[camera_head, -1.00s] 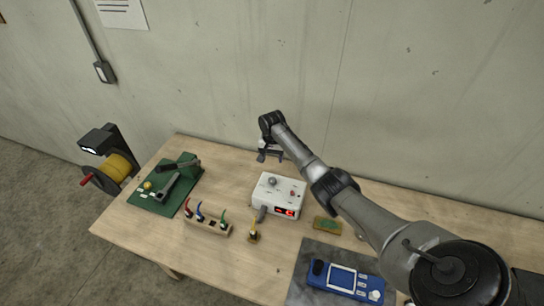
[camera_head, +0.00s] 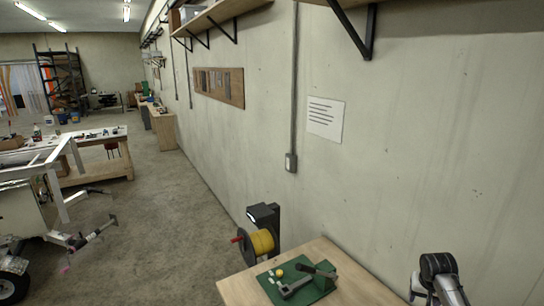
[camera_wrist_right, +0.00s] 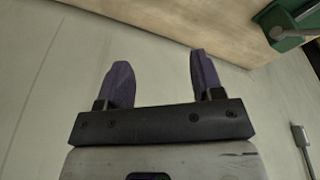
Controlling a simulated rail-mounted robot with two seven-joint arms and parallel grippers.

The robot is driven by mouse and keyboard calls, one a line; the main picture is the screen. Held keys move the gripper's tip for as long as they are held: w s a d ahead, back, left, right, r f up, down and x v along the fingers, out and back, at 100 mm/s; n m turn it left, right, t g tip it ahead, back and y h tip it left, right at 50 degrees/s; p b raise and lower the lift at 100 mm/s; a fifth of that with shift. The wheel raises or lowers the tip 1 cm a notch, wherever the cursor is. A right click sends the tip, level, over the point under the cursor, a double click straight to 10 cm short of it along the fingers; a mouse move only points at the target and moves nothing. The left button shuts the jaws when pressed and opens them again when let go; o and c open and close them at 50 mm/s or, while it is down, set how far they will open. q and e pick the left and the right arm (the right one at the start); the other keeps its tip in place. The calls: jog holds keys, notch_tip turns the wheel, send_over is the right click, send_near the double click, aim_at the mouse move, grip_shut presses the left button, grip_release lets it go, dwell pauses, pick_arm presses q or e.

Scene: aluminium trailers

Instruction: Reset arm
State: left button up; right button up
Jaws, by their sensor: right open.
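My right arm's end shows at the lower right corner of the head view, with the right gripper (camera_head: 420,290) partly cut off by the frame's lower edge. In the right wrist view the right gripper (camera_wrist_right: 162,75) has its two dark fingers spread apart, with nothing between them. Beyond the fingers are the pale wall and the wooden workbench (camera_wrist_right: 160,22). The gripper is clear of the bench objects in that view.
The workbench (camera_head: 243,290) carries a green board (camera_head: 318,291) with a clamp-like tool. A yellow reel (camera_head: 262,242) stands at the bench's left end. A wall conduit (camera_head: 293,100) and shelf bracket (camera_head: 357,30) are above. Open floor (camera_head: 170,220) lies left.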

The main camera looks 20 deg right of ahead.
jog(key=w+a+r+n+t+h, duration=0.1)
jog(key=w+a+r+n+t, duration=0.2)
jog(key=r, duration=0.4)
jog(key=w+a+r+n+t+h, duration=0.2)
jog(key=a+r, duration=0.4)
jog(key=r, duration=0.1)
jog(key=s+a+n+t+p, duration=0.1)
jog(key=s+a+n+t, duration=0.3)
jog(key=a, duration=1)
jog(key=s+a+f+n+g+y+p, duration=0.1)
jog(key=s+a+f+y, duration=0.15)
jog(key=s+a, duration=0.55)
jog(key=s+a+f+n+y+p, duration=0.1)
jog(key=s+a+f, duration=0.35)
jog(key=s, duration=0.45)
jog(key=s+a+f+g+y, duration=0.1)
jog(key=s+a+f+g, duration=0.1)
jog(key=s+f, duration=0.4)
jog(key=s+a+f+g+p, duration=0.1)
jog(key=s+f+g, duration=0.3)
jog(key=s, duration=0.8)
jog(key=shift+s+a+f+m+y, duration=0.2)
jog(key=shift+a+f+m+y, duration=0.2)
jog(key=shift+a+f, duration=0.45)
